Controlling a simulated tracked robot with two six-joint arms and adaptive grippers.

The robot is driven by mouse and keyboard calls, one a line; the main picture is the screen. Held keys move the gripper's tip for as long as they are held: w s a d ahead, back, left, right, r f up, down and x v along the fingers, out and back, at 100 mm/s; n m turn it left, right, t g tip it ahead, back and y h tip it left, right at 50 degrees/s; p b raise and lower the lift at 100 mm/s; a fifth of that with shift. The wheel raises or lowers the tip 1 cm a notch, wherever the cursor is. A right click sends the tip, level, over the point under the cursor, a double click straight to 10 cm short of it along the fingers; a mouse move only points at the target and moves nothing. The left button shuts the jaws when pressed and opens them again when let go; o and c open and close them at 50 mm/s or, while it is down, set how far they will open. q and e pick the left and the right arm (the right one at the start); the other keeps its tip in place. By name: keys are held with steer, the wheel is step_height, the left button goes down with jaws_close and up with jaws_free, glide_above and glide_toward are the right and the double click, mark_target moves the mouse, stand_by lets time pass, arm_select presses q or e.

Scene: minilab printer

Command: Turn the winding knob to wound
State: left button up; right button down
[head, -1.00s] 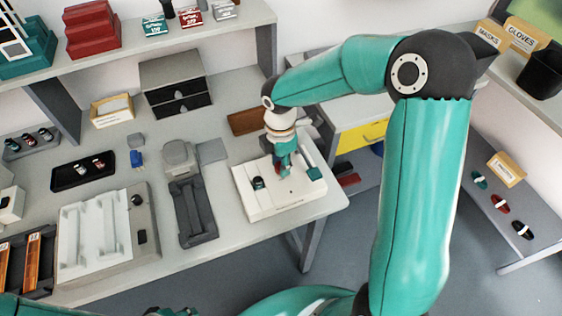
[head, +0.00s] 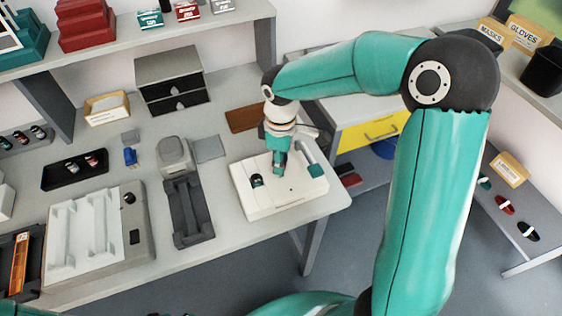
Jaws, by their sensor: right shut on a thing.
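A white block-shaped device (head: 290,204) stands near the right front corner of the bench. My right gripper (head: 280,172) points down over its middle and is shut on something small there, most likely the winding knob. The fingers hide the knob, so its position or mark cannot be read. A dark green-and-black round piece (head: 256,181) sits in the device's left part. My left gripper is not in view.
A dark grey holder (head: 188,207) stands left of the device. Further left are a grey machine with a white tray (head: 85,235) and a black tray (head: 75,168) with small canisters. A brown flat piece (head: 242,119) lies behind. The bench's right edge is close.

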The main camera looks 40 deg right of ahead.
steer(key=m+b, duration=0.1)
steer(key=m, duration=0.4)
steer(key=shift+b, duration=0.4)
steer(key=shift+r+m, duration=0.1)
steer(key=shift+m, duration=0.3)
steer(key=c, duration=0.8)
jaws_free()
steer(key=shift+c, duration=0.2)
step_height(320, 180, up, 12)
steer(key=shift+d, duration=0.1)
